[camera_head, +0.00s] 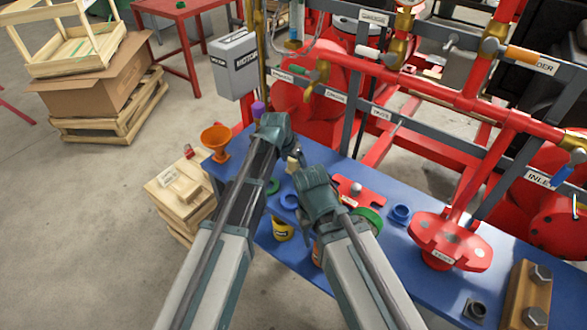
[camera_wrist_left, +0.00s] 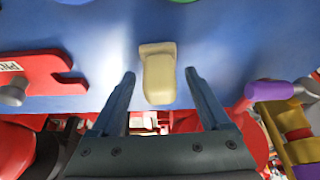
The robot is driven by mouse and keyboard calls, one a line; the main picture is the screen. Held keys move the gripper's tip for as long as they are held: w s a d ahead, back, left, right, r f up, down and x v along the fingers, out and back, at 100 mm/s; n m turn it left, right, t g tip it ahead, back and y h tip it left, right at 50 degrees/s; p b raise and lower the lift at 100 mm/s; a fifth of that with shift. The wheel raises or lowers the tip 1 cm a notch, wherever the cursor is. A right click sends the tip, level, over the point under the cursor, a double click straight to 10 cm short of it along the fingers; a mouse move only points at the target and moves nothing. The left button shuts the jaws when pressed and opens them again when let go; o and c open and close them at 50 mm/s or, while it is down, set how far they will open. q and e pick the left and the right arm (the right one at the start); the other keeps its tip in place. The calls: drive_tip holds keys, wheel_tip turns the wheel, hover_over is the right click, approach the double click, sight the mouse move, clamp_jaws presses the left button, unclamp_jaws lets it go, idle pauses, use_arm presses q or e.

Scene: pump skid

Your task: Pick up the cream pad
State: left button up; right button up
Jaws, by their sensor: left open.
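The cream pad (camera_wrist_left: 158,80) lies on the blue bench top near its edge in the left wrist view. It is a small rounded block with a wider flat end. My left gripper (camera_wrist_left: 160,73) is open, with one finger on each side of the pad and a visible gap on both sides. In the head view a bit of cream (camera_head: 292,164) shows between my two arms; most of it is hidden. My left gripper (camera_head: 291,150) is largely hidden there behind its own wrist. My right arm ends just right of it, and its jaws are hidden.
The blue bench (camera_head: 400,268) holds an orange funnel (camera_head: 216,139), a yellow can (camera_head: 282,229), blue and green rings, and a red flanged part (camera_head: 450,240). A purple-capped item (camera_wrist_left: 268,92) stands right of the left gripper. Red pipework rises behind the bench.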

use_arm(q)
clamp_jaws()
drive_tip(key=shift+r, duration=0.2)
idle(0.3)
wheel_tip(320, 180, up, 10)
drive_tip(key=p, duration=1)
drive_tip(key=shift+f, duration=0.1)
